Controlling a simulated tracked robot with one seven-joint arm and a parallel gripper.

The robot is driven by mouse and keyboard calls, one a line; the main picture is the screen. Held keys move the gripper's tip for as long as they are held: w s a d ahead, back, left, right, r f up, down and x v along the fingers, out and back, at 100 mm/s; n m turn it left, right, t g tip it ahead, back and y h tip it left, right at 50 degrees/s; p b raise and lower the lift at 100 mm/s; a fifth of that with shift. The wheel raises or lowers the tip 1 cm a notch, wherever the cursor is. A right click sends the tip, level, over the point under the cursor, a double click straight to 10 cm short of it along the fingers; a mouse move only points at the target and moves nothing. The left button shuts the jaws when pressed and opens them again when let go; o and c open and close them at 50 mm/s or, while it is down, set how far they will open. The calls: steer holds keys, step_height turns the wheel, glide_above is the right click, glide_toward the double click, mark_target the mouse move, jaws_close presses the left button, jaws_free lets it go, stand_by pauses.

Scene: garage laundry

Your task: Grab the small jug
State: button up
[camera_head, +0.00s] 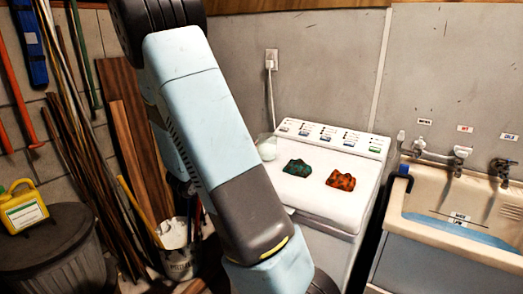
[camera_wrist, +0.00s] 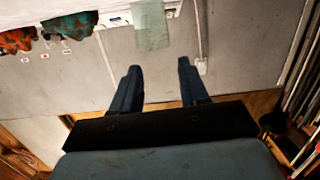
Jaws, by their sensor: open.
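A pale, translucent vessel that looks like the small jug (camera_head: 267,148) stands at the back left of the white washing machine's top, partly hidden by my arm in the head view. In the wrist view the pale green see-through vessel (camera_wrist: 152,26) is at the top, ahead of my fingertips and roughly in line with the gap between them. My gripper (camera_wrist: 159,68) is open with nothing between its fingers, apart from the vessel. In the head view the gripper is hidden or out of frame.
A green cloth (camera_head: 297,168) and an orange patterned cloth (camera_head: 341,180) lie on the washing machine (camera_head: 325,206). A sink (camera_head: 455,215) stands at right. A yellow jug (camera_head: 22,207) sits on a dark bin (camera_head: 50,240) at left. A white bucket (camera_head: 177,255) holds tools.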

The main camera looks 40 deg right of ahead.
steer(key=g+h, duration=0.1)
glide_toward(264, 150)
steer(key=shift+h, duration=0.4)
steer(key=d, duration=0.2)
steer(key=w+d+r, duration=0.1)
steer(key=w+d, duration=0.1)
steer(key=d, duration=0.1)
steer(key=shift+d+r, duration=0.35)
steer(key=shift+r, duration=0.05)
jaws_close()
stand_by(0.4)
